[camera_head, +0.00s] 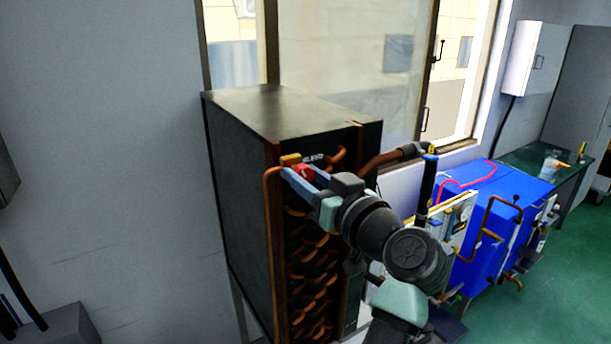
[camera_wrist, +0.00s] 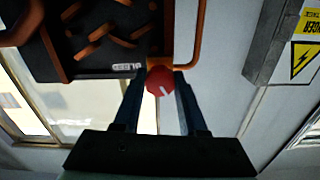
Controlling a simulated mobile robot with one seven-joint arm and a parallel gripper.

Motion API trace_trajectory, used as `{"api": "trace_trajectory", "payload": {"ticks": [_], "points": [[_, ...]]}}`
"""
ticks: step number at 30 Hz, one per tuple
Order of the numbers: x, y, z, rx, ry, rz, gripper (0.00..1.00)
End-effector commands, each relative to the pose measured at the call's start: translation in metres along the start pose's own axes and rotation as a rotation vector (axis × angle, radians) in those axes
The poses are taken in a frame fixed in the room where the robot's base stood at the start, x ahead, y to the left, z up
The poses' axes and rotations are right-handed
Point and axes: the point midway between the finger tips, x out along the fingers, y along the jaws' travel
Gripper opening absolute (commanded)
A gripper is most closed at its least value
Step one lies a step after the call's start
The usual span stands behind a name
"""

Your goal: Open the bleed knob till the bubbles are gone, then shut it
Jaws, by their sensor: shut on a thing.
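The bleed knob (camera_wrist: 160,82) is red and round with a white line on its face. In the wrist view it sits between my two fingertips, beside a small white label (camera_wrist: 126,67). My gripper (camera_wrist: 158,88) is shut on the knob, with a blue finger on each side of it. In the head view the red knob (camera_head: 304,172) shows at the top front of the tall black unit (camera_head: 262,112), with my gripper (camera_head: 297,174) at it. No bubbles or sight glass can be made out in either view.
Copper pipes (camera_head: 305,255) run down the unit's front. A thicker pipe (camera_head: 380,159) leaves its right side. A blue machine (camera_head: 500,195) with pipework stands to the right, before a green bench (camera_head: 540,160). Green floor (camera_head: 560,290) is free at the lower right.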

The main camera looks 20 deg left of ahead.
Motion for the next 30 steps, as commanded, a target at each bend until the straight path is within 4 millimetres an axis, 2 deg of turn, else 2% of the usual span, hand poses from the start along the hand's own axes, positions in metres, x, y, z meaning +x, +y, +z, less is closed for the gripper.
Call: {"api": "trace_trajectory", "payload": {"ticks": [11, 30], "points": [[-0.0005, 0.0008, 0.0009, 0.16, 0.0, 0.001, 0.0], [-0.0004, 0.0009, -0.0013, 0.757, 0.0, 0.001, 0.0]]}}
